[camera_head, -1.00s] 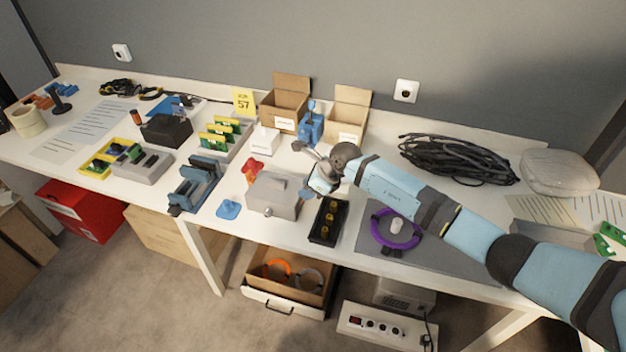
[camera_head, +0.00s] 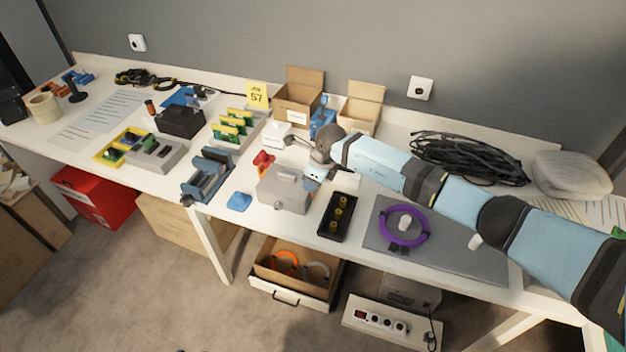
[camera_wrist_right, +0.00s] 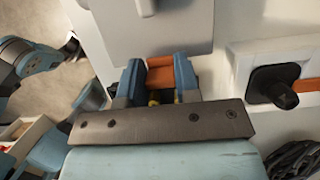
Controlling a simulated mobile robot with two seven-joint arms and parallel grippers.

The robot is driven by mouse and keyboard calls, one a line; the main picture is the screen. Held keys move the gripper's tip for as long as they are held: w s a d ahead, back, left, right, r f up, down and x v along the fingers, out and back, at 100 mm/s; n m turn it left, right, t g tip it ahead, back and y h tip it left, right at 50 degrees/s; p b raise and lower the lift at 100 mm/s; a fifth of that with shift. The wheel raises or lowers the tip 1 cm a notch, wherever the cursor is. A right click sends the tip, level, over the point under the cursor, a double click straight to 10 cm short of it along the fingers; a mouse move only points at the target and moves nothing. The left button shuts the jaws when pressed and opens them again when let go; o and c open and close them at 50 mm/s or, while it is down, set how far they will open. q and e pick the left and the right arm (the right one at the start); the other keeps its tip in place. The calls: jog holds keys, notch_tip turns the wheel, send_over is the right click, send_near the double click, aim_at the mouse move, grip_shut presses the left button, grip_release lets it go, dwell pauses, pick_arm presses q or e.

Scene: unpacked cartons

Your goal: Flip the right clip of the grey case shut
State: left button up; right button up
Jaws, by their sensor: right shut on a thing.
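The grey case (camera_head: 284,192) stands closed near the front of the table. My right gripper (camera_head: 310,183) is at the case's right side, partly hidden by its own wrist. In the right wrist view, the pale case (camera_wrist_right: 145,30) fills the top middle. My two blue fingers (camera_wrist_right: 160,84) are at its edge, shut on a small orange-brown piece (camera_wrist_right: 160,72), which looks like the right clip. The fingers hide part of it, and its exact angle cannot be told.
A black tray (camera_head: 326,222) with yellow round parts lies just right of the case. A blue holder (camera_head: 207,176) and a small blue piece (camera_head: 239,202) are to its left. Open cartons (camera_head: 297,98) stand behind. A purple ring (camera_head: 383,232) lies on a grey mat.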

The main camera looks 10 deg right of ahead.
jog(key=o, duration=0.9)
jog(key=v, duration=1.3)
jog(key=shift+d+r, duration=0.1)
jog(key=shift+r, duration=0.3)
